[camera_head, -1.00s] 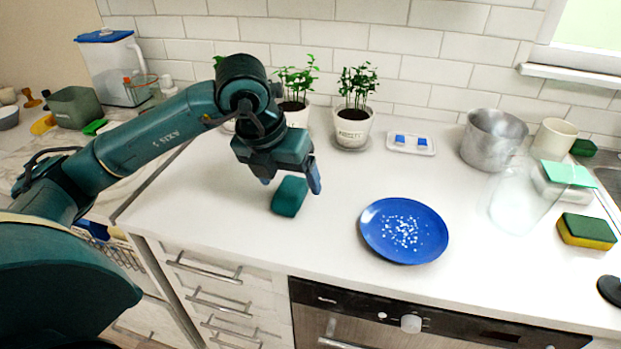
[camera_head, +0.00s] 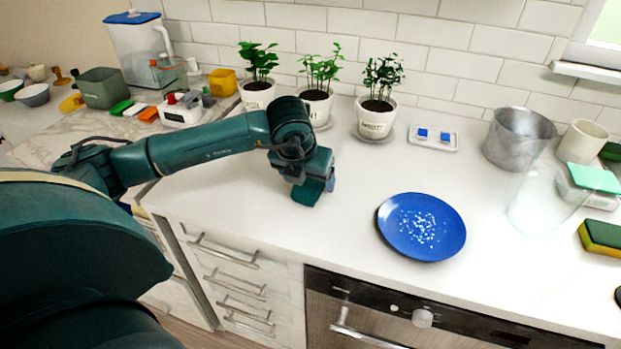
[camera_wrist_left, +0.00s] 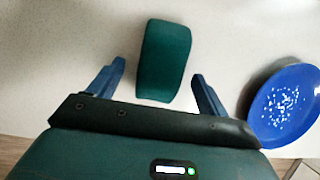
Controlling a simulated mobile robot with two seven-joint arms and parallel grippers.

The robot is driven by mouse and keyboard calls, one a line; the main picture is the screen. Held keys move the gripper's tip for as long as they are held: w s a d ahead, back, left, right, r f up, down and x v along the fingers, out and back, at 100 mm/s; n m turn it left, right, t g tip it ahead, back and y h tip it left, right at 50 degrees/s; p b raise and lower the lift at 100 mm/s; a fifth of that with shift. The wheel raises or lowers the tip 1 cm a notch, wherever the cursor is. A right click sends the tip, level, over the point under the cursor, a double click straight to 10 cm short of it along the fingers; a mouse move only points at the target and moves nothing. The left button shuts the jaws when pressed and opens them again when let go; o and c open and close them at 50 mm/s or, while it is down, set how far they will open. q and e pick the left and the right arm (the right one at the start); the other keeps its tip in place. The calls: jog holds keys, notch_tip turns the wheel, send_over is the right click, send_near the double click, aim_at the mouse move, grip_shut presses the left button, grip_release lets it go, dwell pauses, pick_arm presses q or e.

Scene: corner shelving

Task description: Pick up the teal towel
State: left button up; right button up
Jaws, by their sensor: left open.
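The teal towel (camera_wrist_left: 163,60) is a small folded dark-teal block lying on the white counter. In the left wrist view its near end lies between my two blue fingers, and the rest extends beyond their tips. My left gripper (camera_wrist_left: 159,70) is open, with a visible gap on either side of the towel. In the head view the left gripper (camera_head: 318,192) points down over the towel (camera_head: 306,193), which is mostly hidden by it. I cannot tell the exact height of the fingertips above the counter. My right gripper is not in view.
A blue plate (camera_head: 422,226) with white bits lies to the right of the gripper. Potted plants (camera_head: 375,118) stand behind, along the tiled wall. A white dish (camera_head: 433,138) with blue pieces, a metal pot (camera_head: 518,138) and a glass jar (camera_head: 540,205) are farther right.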

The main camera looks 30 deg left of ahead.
pick_arm(q)
jog(key=shift+x, duration=0.8)
jog(key=shift+c, duration=0.4)
jog(key=c, duration=1)
notch_tip(320, 180, up, 10)
jog(key=shift+r+b, duration=0.1)
jog(key=shift+b, duration=0.5)
jog(key=o, duration=0.4)
jog(key=c, duration=0.3)
